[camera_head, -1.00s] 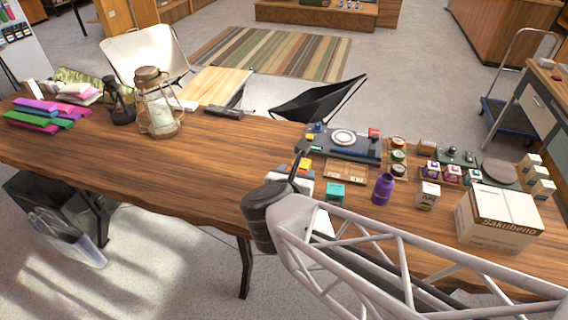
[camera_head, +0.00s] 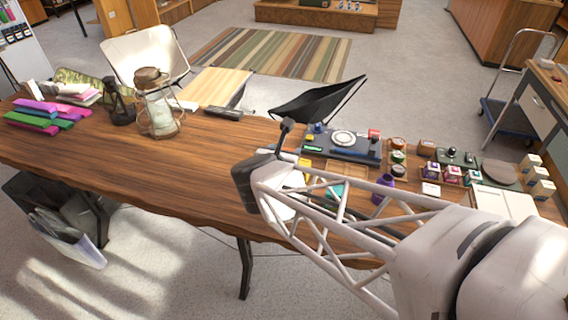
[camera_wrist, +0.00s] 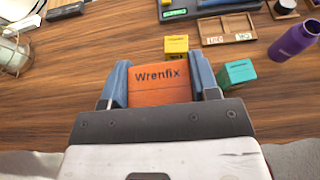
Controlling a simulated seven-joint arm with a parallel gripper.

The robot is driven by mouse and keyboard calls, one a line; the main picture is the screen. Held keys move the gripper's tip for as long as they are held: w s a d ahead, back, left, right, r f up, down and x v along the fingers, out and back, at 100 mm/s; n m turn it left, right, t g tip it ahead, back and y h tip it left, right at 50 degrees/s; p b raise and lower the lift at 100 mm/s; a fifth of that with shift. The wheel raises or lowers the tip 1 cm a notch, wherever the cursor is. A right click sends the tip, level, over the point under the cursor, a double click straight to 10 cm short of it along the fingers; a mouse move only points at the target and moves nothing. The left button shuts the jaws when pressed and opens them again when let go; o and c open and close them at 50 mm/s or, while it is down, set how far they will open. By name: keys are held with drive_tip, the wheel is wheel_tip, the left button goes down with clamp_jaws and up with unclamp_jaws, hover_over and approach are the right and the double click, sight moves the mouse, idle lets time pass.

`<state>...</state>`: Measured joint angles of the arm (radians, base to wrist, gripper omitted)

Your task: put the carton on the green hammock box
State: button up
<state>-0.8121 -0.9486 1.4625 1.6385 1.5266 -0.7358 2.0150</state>
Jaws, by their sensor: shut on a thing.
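My gripper (camera_wrist: 161,86) is shut on an orange carton marked Wrenfix (camera_wrist: 160,82), with a blue finger on each side of it. In the head view my arm hides the gripper and the held carton. A teal-green box (camera_wrist: 238,73) stands on the table to the right of the carton in the wrist view, apart from it. A long green box (camera_head: 76,111) lies among purple and pink ones at the table's left end. I cannot tell which green box is the hammock box.
A small yellow box (camera_wrist: 176,45) stands just beyond the carton. A purple bottle (camera_wrist: 295,38) and a wooden tray (camera_wrist: 228,27) are to the right. A lantern (camera_head: 158,110) stands on the left. The wooden table (camera_head: 190,165) is bare between lantern and arm.

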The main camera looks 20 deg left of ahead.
drive_tip(key=shift+f, duration=1.7)
drive_tip(key=shift+f, duration=0.15)
drive_tip(key=o, duration=1)
drive_tip(key=shift+r, duration=0.2)
drive_tip(key=v, duration=1.2)
